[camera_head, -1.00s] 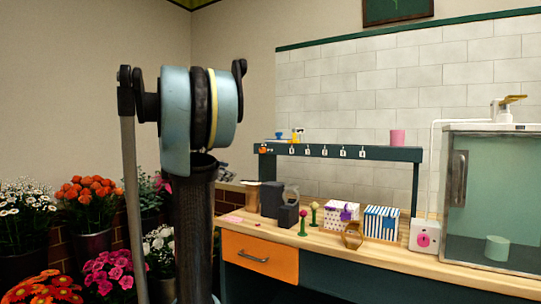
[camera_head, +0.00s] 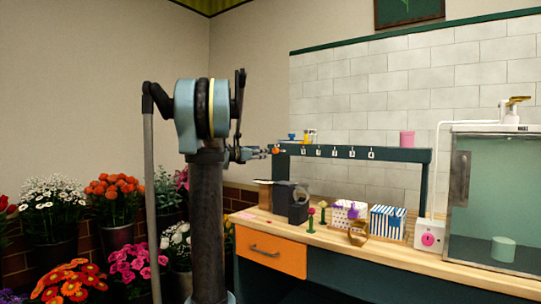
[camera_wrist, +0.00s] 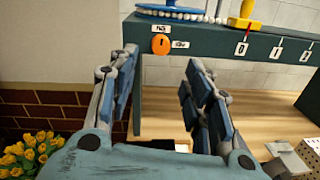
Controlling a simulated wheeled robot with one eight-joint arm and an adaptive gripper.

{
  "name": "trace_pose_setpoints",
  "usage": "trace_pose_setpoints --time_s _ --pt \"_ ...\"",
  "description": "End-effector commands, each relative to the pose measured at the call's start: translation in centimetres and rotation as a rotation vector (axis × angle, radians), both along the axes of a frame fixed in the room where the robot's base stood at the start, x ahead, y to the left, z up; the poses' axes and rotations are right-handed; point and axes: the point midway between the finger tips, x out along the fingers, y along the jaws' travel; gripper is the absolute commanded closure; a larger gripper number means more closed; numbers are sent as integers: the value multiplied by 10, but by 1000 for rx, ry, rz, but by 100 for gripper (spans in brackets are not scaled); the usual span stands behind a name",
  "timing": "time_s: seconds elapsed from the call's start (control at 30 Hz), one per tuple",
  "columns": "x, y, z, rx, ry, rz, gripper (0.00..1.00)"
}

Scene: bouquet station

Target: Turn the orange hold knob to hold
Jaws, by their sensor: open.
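The orange hold knob (camera_wrist: 160,44) sits on the front of the dark green rail (camera_wrist: 215,40), near its left end. A small label is above it and another to its right, too small to read surely. A dark mark on the knob looks roughly upright. My gripper (camera_wrist: 161,66) is open and empty, its two blue-padded fingers pointing at the rail. The knob shows in the gap between the fingertips, a little beyond them; I see no contact. In the head view my gripper (camera_head: 262,153) is just left of the knob (camera_head: 276,150).
Numbered tags (camera_wrist: 277,53) line the rail to the right. Dark boxes (camera_head: 291,202) stand on the bench below. Flower buckets (camera_head: 50,225) fill the left.

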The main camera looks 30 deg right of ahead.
Motion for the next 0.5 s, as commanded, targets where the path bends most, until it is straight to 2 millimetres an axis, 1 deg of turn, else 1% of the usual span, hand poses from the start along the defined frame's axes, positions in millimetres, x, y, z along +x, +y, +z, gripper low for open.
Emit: trace_pose_setpoints --time_s 0.03,0.2,0.4,0.5 --pt "3 -10 0 0 0 -2 55" --pt "12 -39 0 1 -1 -3 55" --pt "22 -68 0 1 -1 -2 55" --pt "26 -79 0 0 -1 0 55"
